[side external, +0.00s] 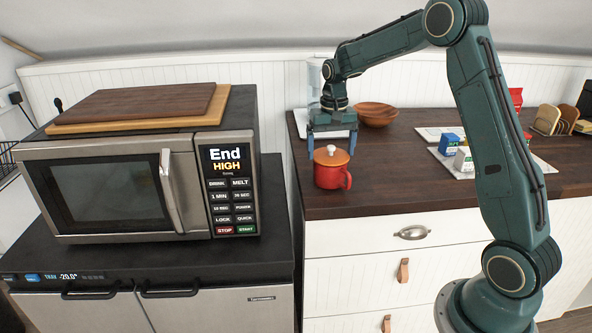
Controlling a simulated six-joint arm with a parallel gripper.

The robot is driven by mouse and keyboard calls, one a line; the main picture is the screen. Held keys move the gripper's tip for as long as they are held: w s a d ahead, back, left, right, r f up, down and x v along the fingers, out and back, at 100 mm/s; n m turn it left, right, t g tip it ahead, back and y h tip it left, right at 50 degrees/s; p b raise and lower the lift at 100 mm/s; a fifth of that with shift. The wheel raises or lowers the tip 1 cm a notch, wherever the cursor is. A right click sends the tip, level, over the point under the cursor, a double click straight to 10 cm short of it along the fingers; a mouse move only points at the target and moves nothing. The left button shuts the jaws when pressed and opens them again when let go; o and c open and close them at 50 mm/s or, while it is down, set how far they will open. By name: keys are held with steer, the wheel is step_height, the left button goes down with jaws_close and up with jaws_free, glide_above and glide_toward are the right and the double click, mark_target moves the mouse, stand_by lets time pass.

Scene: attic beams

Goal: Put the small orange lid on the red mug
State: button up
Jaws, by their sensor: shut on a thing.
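The red mug (328,178) stands upright near the front left edge of the dark wooden counter, its handle to the right. The small orange lid (338,160), with a pale knob on top, is level over the mug's mouth. I cannot tell whether it rests on the rim or hangs just above it. My gripper (331,156) points straight down over the mug, with one finger at each side of the lid, shut on it. The mug's rim is hidden by the lid.
A wooden bowl (376,114) and a pale tray (322,125) lie behind the mug. A microwave (130,185) stands left, across a gap.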

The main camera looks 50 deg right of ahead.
steer(key=shift+f, duration=0.2)
stand_by(0.4)
steer(key=o, duration=0.7)
steer(key=shift+r, duration=0.15)
steer(key=shift+r, duration=3.35)
